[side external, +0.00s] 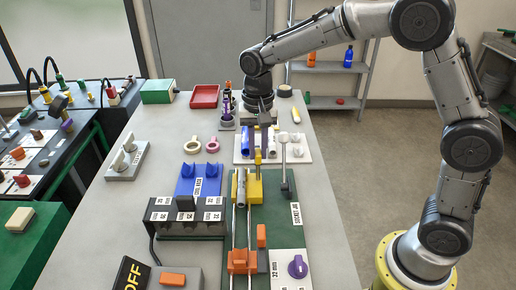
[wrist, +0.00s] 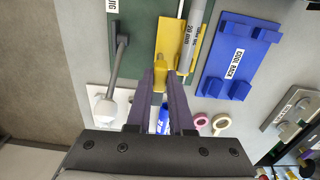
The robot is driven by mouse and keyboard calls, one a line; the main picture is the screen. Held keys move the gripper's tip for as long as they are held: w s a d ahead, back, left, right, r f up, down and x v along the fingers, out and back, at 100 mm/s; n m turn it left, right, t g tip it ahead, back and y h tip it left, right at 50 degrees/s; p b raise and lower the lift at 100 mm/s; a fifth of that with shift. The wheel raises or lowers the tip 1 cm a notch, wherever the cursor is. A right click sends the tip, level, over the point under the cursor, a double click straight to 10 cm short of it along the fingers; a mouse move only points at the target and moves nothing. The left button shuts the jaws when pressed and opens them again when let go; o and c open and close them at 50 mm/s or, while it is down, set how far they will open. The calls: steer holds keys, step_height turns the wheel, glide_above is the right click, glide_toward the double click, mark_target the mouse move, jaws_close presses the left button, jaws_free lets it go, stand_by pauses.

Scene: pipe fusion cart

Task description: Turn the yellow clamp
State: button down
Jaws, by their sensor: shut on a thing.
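The yellow clamp (side external: 254,189) sits at the far end of the green socket jig board, with a small yellow upright handle (side external: 258,158) on it. In the wrist view the clamp's yellow block (wrist: 168,38) lies beside a grey pipe (wrist: 189,45) with a label. My gripper (side external: 260,150) points down above the clamp. In the wrist view its two purple-grey fingers (wrist: 161,78) close around the yellow handle from both sides. The fingertips hide part of the handle.
A lever with a white ball knob (side external: 283,137) stands close to the right of my gripper. Orange clamps (side external: 242,262) sit at the near end of the rails. A black heater block (side external: 160,217) stands front left.

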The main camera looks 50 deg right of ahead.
mark_target(258, 151)
steer(key=shift+r+m, duration=0.1)
steer(key=shift+m, duration=0.2)
stand_by(0.4)
steer(key=c, duration=0.8)
jaws_free()
step_height(258, 151, up, 14)
